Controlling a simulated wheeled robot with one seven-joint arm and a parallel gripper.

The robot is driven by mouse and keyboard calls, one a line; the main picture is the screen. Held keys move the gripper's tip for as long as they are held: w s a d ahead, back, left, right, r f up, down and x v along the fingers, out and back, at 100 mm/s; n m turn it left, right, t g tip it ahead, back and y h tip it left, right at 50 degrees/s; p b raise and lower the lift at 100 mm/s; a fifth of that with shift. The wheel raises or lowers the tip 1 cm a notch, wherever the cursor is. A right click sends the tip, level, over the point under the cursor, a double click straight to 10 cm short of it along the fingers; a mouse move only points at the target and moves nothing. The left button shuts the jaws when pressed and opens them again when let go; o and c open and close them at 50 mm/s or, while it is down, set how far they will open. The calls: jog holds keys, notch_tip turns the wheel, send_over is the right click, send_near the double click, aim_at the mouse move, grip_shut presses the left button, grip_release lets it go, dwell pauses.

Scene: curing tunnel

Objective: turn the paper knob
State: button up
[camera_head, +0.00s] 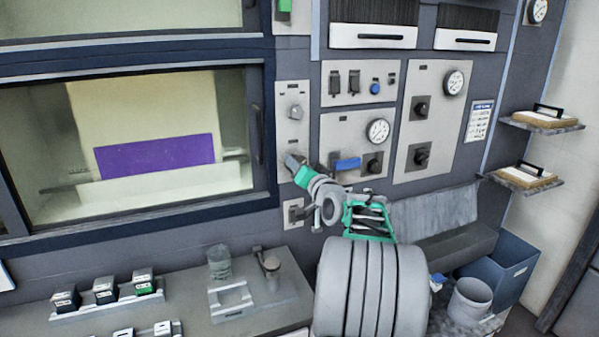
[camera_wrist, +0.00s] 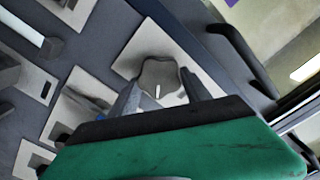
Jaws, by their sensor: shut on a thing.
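A grey lobed knob (camera_wrist: 160,78) with a white mark sits on a light plate in the wrist view. The two fingers of my gripper (camera_wrist: 160,95) are on either side of it and shut on it. In the head view my gripper (camera_head: 291,160) reaches the lower part of a narrow light panel (camera_head: 285,136), right of the window, and hides the held knob there. Another grey knob (camera_head: 295,112) shows higher on that panel. I cannot read any label naming the paper knob.
A dark window handle (camera_head: 256,130) is close left of my gripper. A blue lever (camera_head: 347,163) and gauge panel (camera_head: 340,130) are close on the right. A small switch plate (camera_head: 294,213) is below. The bench holds a grey stand (camera_head: 231,302) and several small boxes.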

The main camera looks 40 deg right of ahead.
jog(key=shift+m+b, duration=0.3)
jog(key=shift+m, duration=1.2)
jog(key=o, duration=1.4)
jog(key=b+v, duration=0.2)
jog(key=v, duration=0.5)
jog(key=shift+s, duration=0.35)
